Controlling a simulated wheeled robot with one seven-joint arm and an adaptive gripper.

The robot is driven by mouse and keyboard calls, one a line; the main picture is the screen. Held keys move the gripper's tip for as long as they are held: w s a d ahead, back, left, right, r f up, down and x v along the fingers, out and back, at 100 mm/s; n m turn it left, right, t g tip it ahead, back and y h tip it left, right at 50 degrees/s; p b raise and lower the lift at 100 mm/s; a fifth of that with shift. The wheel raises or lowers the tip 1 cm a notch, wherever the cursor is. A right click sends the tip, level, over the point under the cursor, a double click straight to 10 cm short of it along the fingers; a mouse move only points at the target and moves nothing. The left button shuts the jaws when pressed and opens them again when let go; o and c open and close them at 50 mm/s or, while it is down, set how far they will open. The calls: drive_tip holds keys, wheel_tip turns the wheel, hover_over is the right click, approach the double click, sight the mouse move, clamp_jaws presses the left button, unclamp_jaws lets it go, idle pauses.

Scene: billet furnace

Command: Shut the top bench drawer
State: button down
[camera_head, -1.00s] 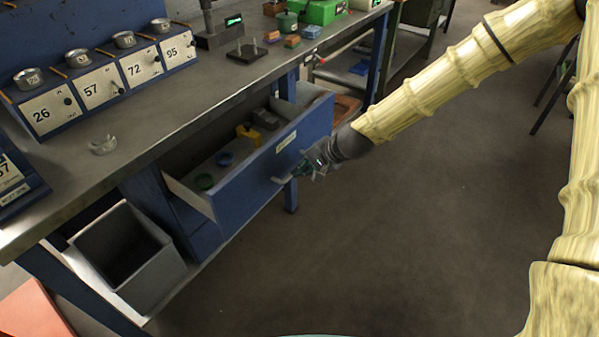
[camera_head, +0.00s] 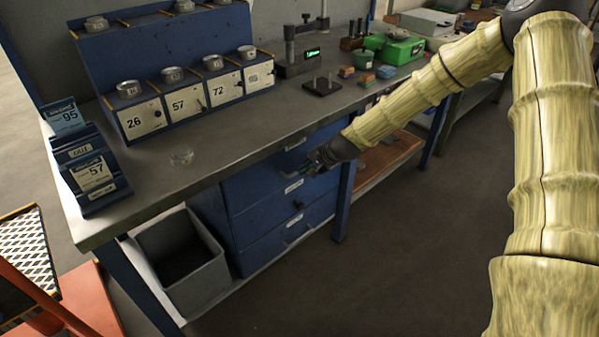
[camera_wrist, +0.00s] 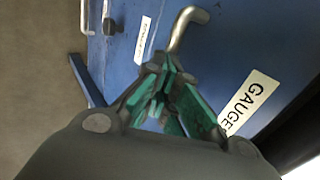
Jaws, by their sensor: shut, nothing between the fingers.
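The top bench drawer (camera_head: 250,183) is a blue front under the bench top in the head view. It looks pushed in, roughly flush with the drawer fronts below, and its inside is hidden. My gripper (camera_head: 314,168) is close in front of the blue fronts. In the wrist view my gripper (camera_wrist: 163,78) has its green-padded fingers together and empty. They are near a bent metal handle (camera_wrist: 186,28) and a "GAUGE" label (camera_wrist: 248,102) on the blue face. I cannot tell whether the fingertips touch either.
The bench top (camera_head: 220,150) above holds a numbered rack (camera_head: 185,100) and a black stand (camera_head: 300,65). A grey bin (camera_head: 185,262) stands left of the drawers. A blue bench leg (camera_head: 343,205) is to the right. The floor in front is clear.

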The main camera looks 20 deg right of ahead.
drive_tip(key=shift+w+a, duration=0.25)
drive_tip(key=shift+w, duration=0.3)
drive_tip(key=s+f+p+v, duration=0.1)
drive_tip(key=v, duration=1.2)
drive_tip(key=shift+s+d, duration=0.3)
drive_tip(key=shift+d, duration=0.15)
drive_tip(key=shift+f, duration=0.15)
